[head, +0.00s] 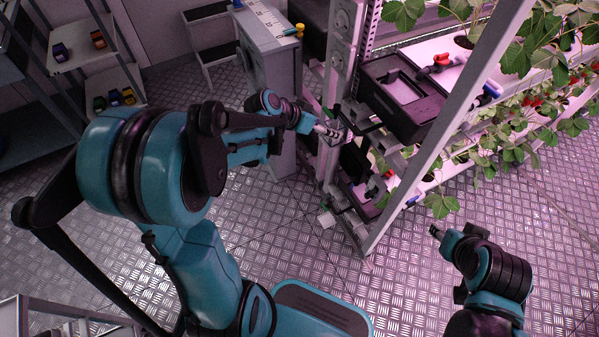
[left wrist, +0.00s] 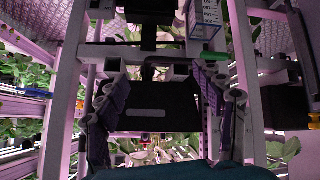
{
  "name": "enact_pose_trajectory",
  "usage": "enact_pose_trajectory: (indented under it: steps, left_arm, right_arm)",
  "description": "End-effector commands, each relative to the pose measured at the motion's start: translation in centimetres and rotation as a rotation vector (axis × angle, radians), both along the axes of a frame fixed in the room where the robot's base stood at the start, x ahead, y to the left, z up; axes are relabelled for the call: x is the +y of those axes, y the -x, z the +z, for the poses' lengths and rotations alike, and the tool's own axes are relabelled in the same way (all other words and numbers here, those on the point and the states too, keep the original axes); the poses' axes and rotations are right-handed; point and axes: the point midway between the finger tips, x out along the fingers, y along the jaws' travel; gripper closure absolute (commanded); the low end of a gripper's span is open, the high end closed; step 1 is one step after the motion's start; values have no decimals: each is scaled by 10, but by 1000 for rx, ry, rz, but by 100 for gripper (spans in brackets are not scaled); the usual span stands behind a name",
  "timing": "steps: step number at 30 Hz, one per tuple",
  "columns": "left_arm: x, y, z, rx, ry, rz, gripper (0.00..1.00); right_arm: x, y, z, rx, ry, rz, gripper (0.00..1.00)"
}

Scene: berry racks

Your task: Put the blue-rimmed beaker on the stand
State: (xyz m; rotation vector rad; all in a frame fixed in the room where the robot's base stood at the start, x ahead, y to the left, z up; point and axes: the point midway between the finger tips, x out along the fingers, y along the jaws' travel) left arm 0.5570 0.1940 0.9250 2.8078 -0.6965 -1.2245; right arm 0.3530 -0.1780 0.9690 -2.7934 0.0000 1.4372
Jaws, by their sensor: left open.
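My left arm reaches in from the left in the head view, with its gripper (head: 328,131) close to the near end of the grey rack. In the left wrist view the two fingers of my left gripper (left wrist: 160,78) stand wide apart, with nothing seen held between them. A clear container with blue markings (left wrist: 205,18), which looks like the beaker, is beyond the right fingertip at the top of the view; its rim is not clear. I cannot make out the stand for certain. My right gripper (head: 437,232) is at lower right, small and dark, clear of the rack.
A black bin (head: 405,98) sits on the rack, beside a slanted upright (head: 445,125) and strawberry plants (head: 520,50). A grey cabinet (head: 283,75) stands just behind my left arm. Shelves with small coloured items (head: 95,70) are at far left. The metal floor (head: 400,285) is open in front.

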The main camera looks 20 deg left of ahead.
Motion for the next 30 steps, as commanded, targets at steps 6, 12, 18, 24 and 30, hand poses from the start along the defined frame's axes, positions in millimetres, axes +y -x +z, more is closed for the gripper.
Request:
enact_pose_trajectory:
  steps: [6,12,18,24,30]
  left_arm:
    - [-24,81,35,111,-83,137,32]
    - [-26,152,46,144,-155,274,32]
    - [-19,194,45,133,-195,367,32]
    - [-16,204,44,125,-206,398,32]
    - [-16,204,44,125,-205,399,32]
  right_arm:
    - [0,0,0,0,0,0,60]
    - [0,0,0,0,0,0,60]
    - [0,0,0,0,0,0,60]
    - [0,0,0,0,0,0,60]
    - [0,0,0,0,0,0,60]
